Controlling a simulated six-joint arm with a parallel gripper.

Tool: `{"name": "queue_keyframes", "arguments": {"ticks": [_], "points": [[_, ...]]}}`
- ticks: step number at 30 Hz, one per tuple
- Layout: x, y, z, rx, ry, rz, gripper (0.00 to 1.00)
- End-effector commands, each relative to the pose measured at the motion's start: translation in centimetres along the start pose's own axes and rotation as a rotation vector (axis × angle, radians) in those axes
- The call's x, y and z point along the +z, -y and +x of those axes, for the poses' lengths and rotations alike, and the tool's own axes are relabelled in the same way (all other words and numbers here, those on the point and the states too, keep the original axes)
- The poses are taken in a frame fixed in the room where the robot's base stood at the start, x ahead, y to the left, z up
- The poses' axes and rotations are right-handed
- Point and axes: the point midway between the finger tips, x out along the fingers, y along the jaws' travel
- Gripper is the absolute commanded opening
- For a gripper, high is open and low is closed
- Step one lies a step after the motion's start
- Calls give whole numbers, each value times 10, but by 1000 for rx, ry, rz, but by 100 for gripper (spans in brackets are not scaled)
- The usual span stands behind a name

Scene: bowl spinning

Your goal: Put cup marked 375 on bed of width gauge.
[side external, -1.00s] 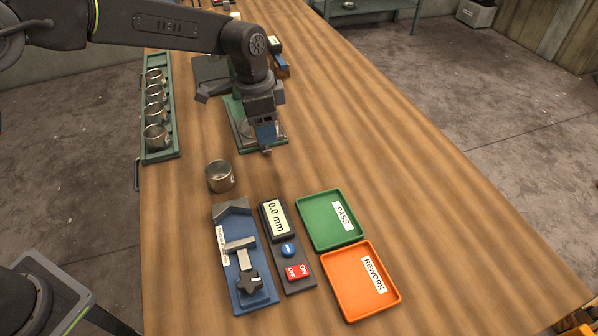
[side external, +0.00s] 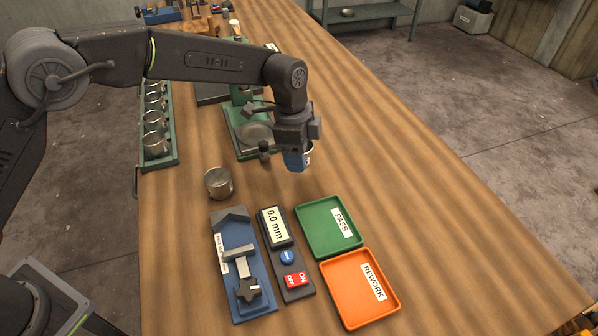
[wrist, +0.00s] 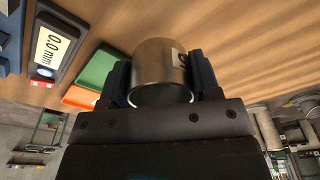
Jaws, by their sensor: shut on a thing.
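My gripper (side external: 296,160) is shut on a metal cup (wrist: 158,68), held above the table between the green stand and the green tray. In the wrist view the cup sits between both fingers, with a white label partly showing at its right; its number cannot be read in full. In the side view only a sliver of the cup shows behind the fingers. The blue width gauge (side external: 240,275) stands at the front left of the table, with a grey V-shaped block at its far end, a sliding jaw and a dark knob. Its bed looks empty.
Another metal cup (side external: 218,182) stands just behind the gauge. A readout (side external: 275,226) showing 0.0 mm lies right of the gauge, beside the green PASS tray (side external: 318,240) and orange REWORK tray (side external: 350,307). A green rack (side external: 172,135) holds several cups at left.

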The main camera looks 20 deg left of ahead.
Motion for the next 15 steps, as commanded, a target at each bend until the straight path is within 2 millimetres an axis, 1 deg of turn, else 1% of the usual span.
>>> {"name": "queue_keyframes", "arguments": {"ticks": [1,5,8,12,15], "points": [[1,0,5,1,0,0,34],[2,0,14,0,0,-1,34],[4,0,26,2,1,-2,34],[6,0,48,2,1,-2,34],[7,0,55,-1,-1,-2,34]]}}
